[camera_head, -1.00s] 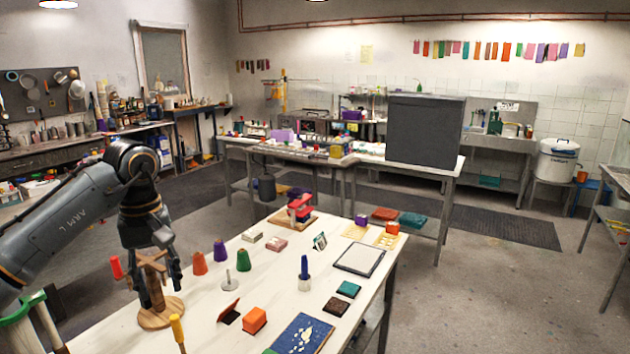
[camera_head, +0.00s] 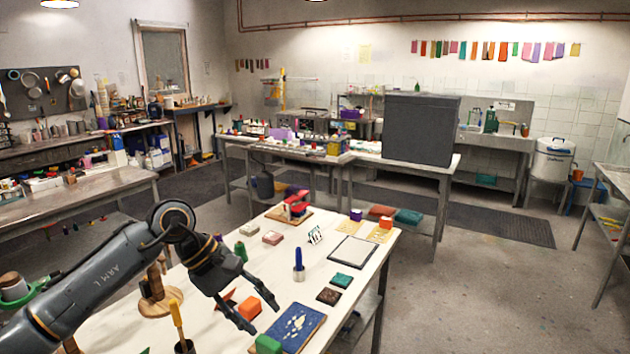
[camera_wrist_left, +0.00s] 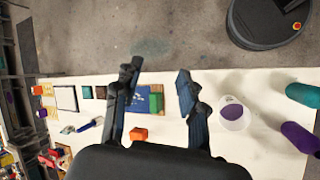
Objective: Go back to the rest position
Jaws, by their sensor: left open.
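My left gripper (camera_head: 262,319) is open and empty above the white table (camera_head: 222,329). Its fingers point down and to the right, close in the picture to an orange block (camera_head: 249,307). In the left wrist view, the fingers (camera_wrist_left: 157,80) are spread, with the blue patterned mat (camera_wrist_left: 140,99) and a green block (camera_wrist_left: 156,102) seen between them, below. The wooden stand (camera_head: 161,303) is on the table to the left of the gripper, partly hidden by my left arm. My right gripper is not in view.
A yellow-handled tool (camera_head: 177,320) stands at the front. A dark cabinet (camera_head: 420,127) stands on the table behind.

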